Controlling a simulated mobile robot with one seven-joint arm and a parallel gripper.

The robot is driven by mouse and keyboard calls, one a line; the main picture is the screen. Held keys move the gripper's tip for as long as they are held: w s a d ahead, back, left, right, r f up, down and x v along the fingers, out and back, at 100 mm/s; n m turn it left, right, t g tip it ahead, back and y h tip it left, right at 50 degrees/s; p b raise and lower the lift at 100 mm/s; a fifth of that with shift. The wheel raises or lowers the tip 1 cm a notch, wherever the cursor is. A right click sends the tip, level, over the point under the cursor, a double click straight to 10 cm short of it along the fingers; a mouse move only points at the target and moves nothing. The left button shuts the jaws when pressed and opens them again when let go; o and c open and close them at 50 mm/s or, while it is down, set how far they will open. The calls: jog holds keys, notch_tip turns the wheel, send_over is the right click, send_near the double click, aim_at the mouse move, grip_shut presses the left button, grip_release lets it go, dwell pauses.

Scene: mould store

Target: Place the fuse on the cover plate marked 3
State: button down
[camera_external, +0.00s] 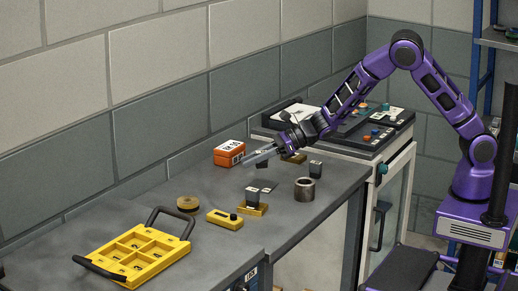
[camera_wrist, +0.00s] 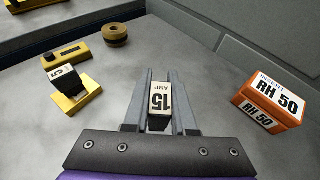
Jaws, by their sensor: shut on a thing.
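My gripper (camera_external: 250,159) is above the middle of the bench, its fingers pointing left and down. In the wrist view my gripper (camera_wrist: 161,78) is shut on a fuse (camera_wrist: 160,97) with a pale label reading 15 AMP. The fuse's dark body (camera_external: 262,164) hangs just below the fingers, clear of the bench. A yellow tray (camera_external: 163,264) with two dark handles lies at the front left, with several compartments bearing small marks. I cannot read a 3 on any of them, so I cannot tell which is the cover plate marked 3.
A black labelled block (camera_external: 252,196) stands in a yellow holder (camera_external: 246,210). An orange RH 50 box (camera_wrist: 273,102) sits against the wall side.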

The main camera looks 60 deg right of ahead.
aim_at(252, 186)
notch_tip(252, 186, down, 5)
jog(key=shift+f, duration=0.2)
jog(key=shift+f+b, duration=0.2)
jog(key=shift+b, duration=0.35)
jog(key=c, duration=0.7)
grip_release()
jog(key=shift+r, duration=0.1)
jog(key=shift+c, duration=0.2)
jog(key=shift+r+p, duration=0.3)
jog(key=shift+p, duration=0.2)
jog(key=v, duration=1.2)
jog(key=shift+d+f, duration=0.1)
jog(key=shift+f, duration=0.15)
